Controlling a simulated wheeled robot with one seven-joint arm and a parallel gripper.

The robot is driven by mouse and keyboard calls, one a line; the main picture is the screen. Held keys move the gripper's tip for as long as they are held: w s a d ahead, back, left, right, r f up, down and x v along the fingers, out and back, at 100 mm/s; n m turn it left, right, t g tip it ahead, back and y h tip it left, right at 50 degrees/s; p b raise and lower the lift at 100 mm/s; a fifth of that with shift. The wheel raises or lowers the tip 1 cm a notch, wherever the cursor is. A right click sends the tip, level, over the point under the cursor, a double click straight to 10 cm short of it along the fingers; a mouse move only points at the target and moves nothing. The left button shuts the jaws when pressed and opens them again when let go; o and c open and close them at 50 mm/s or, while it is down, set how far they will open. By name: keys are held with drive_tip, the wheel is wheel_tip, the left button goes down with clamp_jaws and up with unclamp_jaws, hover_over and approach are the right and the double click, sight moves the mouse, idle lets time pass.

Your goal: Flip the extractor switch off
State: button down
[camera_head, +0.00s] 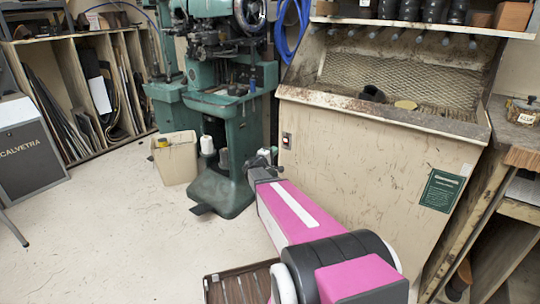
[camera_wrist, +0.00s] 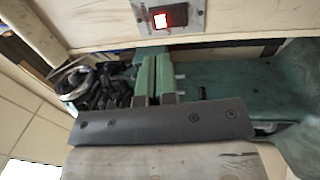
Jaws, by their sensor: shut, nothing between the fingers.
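The extractor switch (camera_head: 286,140) is a small rocker in a pale plate on the left part of the extractor cabinet's front (camera_head: 350,165). In the wrist view the switch (camera_wrist: 170,17) is at the top edge, with a red rocker in a dark frame and a bright white patch at its left. Its plate is partly cut off by the picture edge. My gripper (camera_head: 267,157) is shut and empty, just below and left of the switch in the head view. I cannot tell whether it touches the cabinet.
A green stitching machine (camera_head: 235,130) stands left of the cabinet, close behind my gripper. A beige bin (camera_head: 175,160) with bottles or spools beside it is on the floor. A workbench (camera_head: 515,145) stands at the right. The floor (camera_head: 120,235) at left is clear.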

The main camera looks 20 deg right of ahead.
sight(285, 140)
drive_tip(key=x, duration=0.8)
drive_tip(key=shift+w+d, duration=0.2)
drive_tip(key=shift+d, duration=0.05)
drive_tip(key=shift+w+d+r, duration=0.1)
drive_tip(key=shift+w+d, duration=0.05)
drive_tip(key=shift+d, duration=0.05)
drive_tip(key=r+v, duration=0.3)
drive_tip(key=v, duration=1.1)
drive_tip(key=shift+a+r, duration=0.15)
drive_tip(key=shift+r, duration=0.05)
